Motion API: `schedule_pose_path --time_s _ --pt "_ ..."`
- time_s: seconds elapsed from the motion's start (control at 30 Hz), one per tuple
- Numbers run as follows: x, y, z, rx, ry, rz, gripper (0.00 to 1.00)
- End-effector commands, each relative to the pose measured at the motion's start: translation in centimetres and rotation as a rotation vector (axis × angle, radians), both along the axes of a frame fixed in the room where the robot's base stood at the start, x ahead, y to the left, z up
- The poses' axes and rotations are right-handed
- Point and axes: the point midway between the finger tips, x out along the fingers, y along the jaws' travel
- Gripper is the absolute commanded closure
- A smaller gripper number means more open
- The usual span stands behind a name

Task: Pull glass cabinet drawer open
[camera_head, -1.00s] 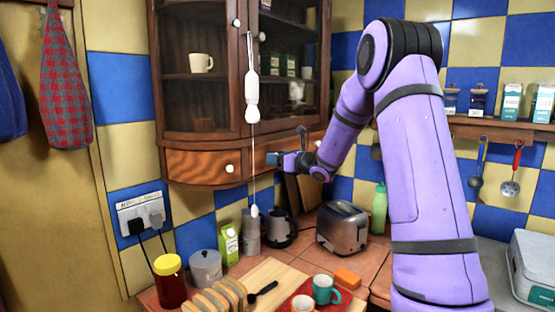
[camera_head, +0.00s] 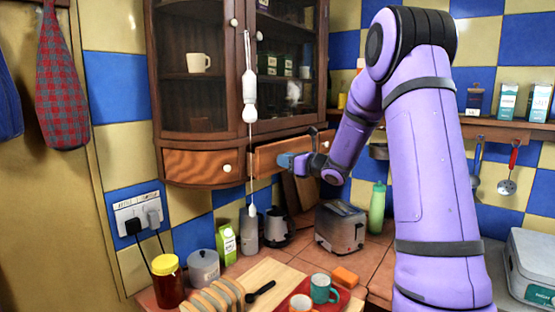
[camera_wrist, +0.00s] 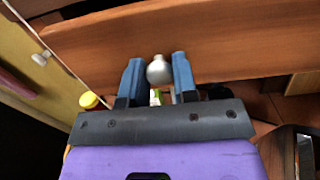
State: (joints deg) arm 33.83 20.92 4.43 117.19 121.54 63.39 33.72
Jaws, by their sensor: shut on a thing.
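The glass cabinet (camera_head: 241,95) hangs on the tiled corner wall, with two small drawers under its glass doors. The right drawer (camera_head: 268,160) stands pulled out part of the way, its wooden front ahead of the cabinet face. The left drawer (camera_head: 190,164) is closed. My gripper (camera_head: 290,161) is at the right drawer's front. In the wrist view, my gripper's blue fingers (camera_wrist: 158,75) are on either side of the round pale knob (camera_wrist: 158,70) and shut on it. The drawer's inside is hidden from view.
A white pull cord (camera_head: 249,95) hangs in front of the cabinet. Below are a toaster (camera_head: 340,227), a green bottle (camera_head: 377,208), a milk carton (camera_head: 226,245) and a red tray with mugs. Open air lies in front of the drawer.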

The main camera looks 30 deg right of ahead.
Motion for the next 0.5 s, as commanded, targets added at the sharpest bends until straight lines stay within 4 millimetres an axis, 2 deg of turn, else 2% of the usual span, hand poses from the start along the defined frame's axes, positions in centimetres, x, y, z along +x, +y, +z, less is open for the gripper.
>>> schedule_pose_path --time_s 0.03,0.2,0.5 --pt "-1.2 -0.6 0.0 0.000 0.001 -0.004 1.00" --pt "-4.8 -1.8 0.0 0.001 0.001 -0.004 1.00" --pt "-9.3 -3.4 0.0 0.001 0.001 -0.002 1.00"
